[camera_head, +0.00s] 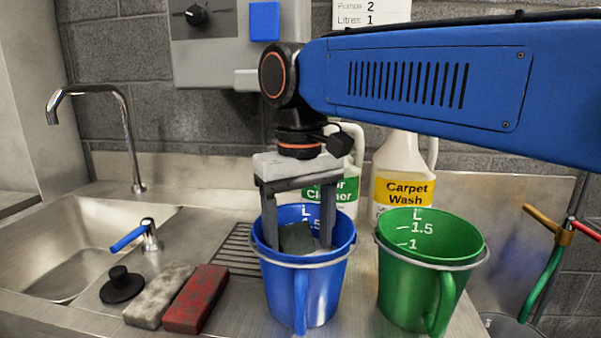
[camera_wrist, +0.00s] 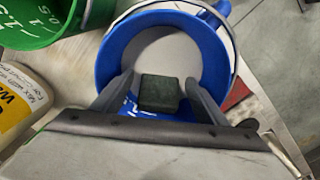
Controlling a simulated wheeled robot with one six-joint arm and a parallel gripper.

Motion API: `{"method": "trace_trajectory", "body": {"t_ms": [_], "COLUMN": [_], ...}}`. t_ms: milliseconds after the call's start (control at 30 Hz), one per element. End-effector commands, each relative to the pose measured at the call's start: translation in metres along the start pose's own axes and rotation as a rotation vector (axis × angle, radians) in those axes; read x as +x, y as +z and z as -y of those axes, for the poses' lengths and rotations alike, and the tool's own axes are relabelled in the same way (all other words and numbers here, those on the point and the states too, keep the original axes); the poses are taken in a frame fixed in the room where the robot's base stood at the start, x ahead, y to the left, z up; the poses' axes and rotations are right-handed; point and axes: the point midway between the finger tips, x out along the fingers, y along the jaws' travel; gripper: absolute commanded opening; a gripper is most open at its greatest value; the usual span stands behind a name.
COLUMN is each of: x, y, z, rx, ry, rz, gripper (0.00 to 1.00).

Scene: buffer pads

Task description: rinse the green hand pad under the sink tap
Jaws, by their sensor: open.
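The green hand pad (camera_head: 297,238) is a dark green block inside the blue jug (camera_head: 308,291), near its rim in the head view. My gripper (camera_head: 299,247) points down into the blue jug, with its fingers apart on either side of the pad. In the wrist view the pad (camera_wrist: 160,93) lies between the two open fingertips, with a gap visible on each side. The sink (camera_head: 75,240) is at the left. Its curved tap (camera_head: 125,115) stands behind the basin, with a blue-handled lever (camera_head: 147,236) at the right front of it. No water stream shows.
A green jug (camera_head: 418,290) stands close to the right of the blue one. Bottles, including Carpet Wash (camera_head: 402,165), stand behind.

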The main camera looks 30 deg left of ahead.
Motion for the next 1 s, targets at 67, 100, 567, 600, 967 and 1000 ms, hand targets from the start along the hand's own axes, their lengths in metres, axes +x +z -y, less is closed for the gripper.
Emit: {"method": "trace_trajectory", "body": {"t_ms": [67,100,567,600,967,1000], "x": [-0.016,-0.025,-0.114,-0.121,-0.149,-0.149], "y": [0.001,0.001,0.001,0.001,0.002,0.002], "z": [0.0,0.0,0.0,0.0,0.0,0.0], "rx": [0.0,0.0,0.0,0.0,0.0,0.0], "ry": [0.0,0.0,0.0,0.0,0.0,0.0], "rz": [-0.003,-0.002,-0.001,-0.001,0.001,0.001], "gripper": [0.67,0.67,0.67,0.67,0.67,0.67]}}
